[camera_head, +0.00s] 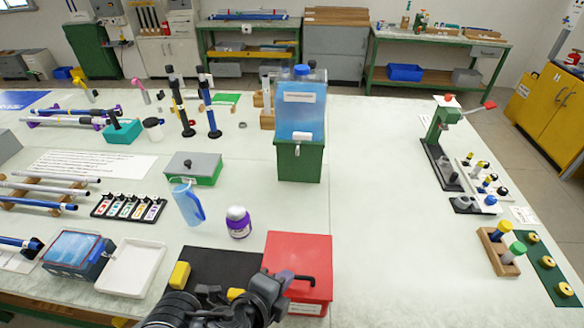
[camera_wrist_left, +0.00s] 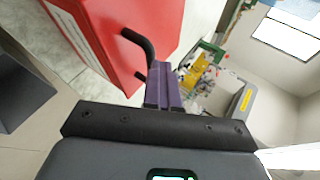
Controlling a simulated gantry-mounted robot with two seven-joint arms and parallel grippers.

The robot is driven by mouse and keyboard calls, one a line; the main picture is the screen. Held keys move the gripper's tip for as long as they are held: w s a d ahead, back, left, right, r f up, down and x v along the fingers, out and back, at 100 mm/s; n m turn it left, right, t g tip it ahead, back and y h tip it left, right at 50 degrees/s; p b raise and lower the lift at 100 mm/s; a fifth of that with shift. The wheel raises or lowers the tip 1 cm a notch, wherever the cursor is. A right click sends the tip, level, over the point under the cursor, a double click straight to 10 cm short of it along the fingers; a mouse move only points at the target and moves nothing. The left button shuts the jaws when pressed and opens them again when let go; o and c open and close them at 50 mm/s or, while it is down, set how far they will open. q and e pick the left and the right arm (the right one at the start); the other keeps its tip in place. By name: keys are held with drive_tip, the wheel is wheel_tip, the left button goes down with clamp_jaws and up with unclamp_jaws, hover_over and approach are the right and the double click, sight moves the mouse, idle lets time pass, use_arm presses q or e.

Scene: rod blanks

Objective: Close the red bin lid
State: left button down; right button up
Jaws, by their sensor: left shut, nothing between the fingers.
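The red bin (camera_head: 300,292) stands at the front middle of the table in the head view, with a white label on its front. Its red lid (camera_head: 300,252) looks flat over the top, with no gap that I can see. A black bar handle (camera_head: 304,279) sits on the lid; it also shows in the left wrist view (camera_wrist_left: 138,45). My left gripper (camera_head: 284,275) is at the handle, its purple fingertips (camera_wrist_left: 163,72) shut together and empty, beside the handle. I cannot tell whether they touch it. My right gripper is not in view.

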use_arm(q)
drive_tip(key=shift+s+a+f, duration=0.1)
drive_tip(key=shift+s+f, duration=0.05)
drive_tip(key=shift+f, duration=0.5)
drive_tip(key=shift+r+p, duration=0.55)
drive_tip(key=shift+p, duration=0.05)
drive_tip(key=d+r+p+v, duration=0.1)
drive_tip(key=p+v, duration=0.7)
drive_tip(key=v, duration=0.4)
